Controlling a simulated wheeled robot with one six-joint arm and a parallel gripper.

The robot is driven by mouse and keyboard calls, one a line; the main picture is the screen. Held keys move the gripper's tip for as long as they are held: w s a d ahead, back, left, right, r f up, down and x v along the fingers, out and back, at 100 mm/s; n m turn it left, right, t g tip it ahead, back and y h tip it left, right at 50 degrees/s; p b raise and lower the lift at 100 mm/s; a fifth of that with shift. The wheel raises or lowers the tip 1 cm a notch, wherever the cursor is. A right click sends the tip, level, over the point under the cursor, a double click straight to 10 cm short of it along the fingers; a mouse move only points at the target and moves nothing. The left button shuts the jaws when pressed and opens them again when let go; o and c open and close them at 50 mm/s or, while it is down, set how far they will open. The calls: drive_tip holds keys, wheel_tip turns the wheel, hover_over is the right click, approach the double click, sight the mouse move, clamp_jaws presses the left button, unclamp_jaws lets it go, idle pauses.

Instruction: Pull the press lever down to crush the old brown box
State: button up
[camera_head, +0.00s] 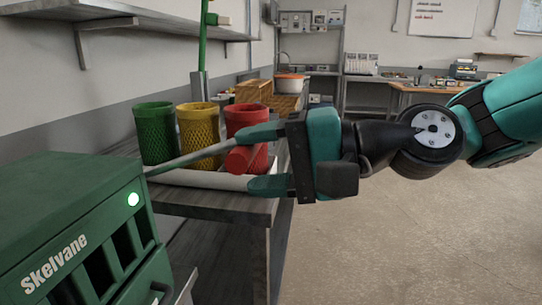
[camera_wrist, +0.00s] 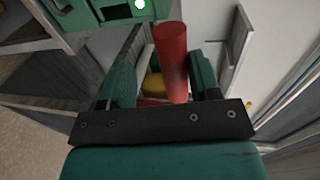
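In the wrist view the red handle (camera_wrist: 172,60) stands between the fingers, close to the right one, with a gap on the left. I see no box inside the press. Brown boxes (camera_head: 253,91) sit farther back on the bench; I cannot tell whether one is the old box.
Green (camera_head: 155,132), yellow (camera_head: 198,130) and red (camera_head: 248,118) mesh baskets stand on the grey bench (camera_head: 225,203), just behind the handle. A wall shelf (camera_head: 70,10) hangs at upper left. The floor (camera_head: 400,245) at right is clear.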

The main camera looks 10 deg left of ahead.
drive_tip(key=p+v, duration=1.1)
drive_tip(key=v, duration=0.6)
drive_tip(key=shift+d, duration=0.2)
